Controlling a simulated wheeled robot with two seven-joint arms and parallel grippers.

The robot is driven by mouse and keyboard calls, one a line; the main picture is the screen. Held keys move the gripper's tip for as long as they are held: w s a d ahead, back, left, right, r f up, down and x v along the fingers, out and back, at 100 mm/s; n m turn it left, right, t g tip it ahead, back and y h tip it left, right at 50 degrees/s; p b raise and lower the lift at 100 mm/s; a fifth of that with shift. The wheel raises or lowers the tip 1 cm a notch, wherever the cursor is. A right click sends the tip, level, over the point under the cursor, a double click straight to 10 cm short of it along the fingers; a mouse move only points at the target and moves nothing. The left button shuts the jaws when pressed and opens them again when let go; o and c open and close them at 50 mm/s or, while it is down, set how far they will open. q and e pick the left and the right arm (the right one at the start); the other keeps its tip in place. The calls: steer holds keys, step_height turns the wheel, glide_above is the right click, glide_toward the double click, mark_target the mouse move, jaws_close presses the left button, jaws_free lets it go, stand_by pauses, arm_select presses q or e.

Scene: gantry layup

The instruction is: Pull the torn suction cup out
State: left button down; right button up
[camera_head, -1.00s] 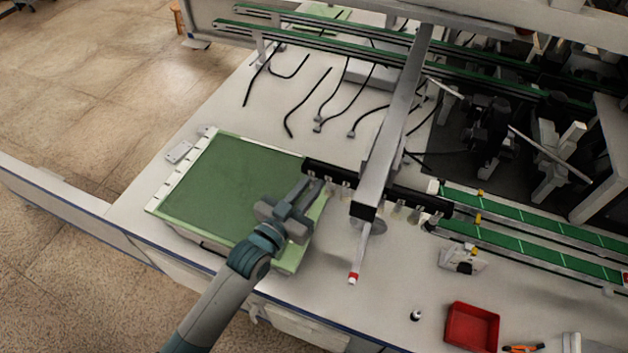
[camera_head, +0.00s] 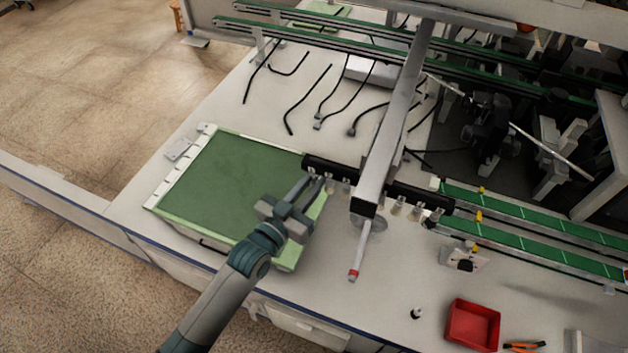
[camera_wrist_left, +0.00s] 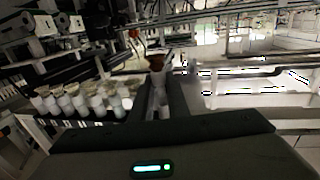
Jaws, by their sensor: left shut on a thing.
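My left gripper (camera_head: 312,182) is at the left end of the black suction bar (camera_head: 436,200), over the right edge of the green mat. In the left wrist view, its fingers (camera_wrist_left: 160,100) are shut on a suction cup with a brownish-orange lip (camera_wrist_left: 155,63). This cup differs in colour from the pale cups (camera_wrist_left: 72,100) lined up to the left in that view. I cannot make out a tear, or whether the held cup is still joined to the bar. My right gripper is not in view.
A grey gantry beam (camera_head: 385,140) crosses above the bar. The green mat (camera_head: 225,185) lies left. A small black-and-white part (camera_head: 416,314), a red tray (camera_head: 472,325) and orange pliers (camera_head: 524,346) are at the front right. Black cables (camera_head: 305,100) lie behind.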

arm_select(q)
steer(key=shift+f, duration=0.1)
steer(key=shift+f+b, duration=1.05)
steer(key=shift+f, duration=0.6)
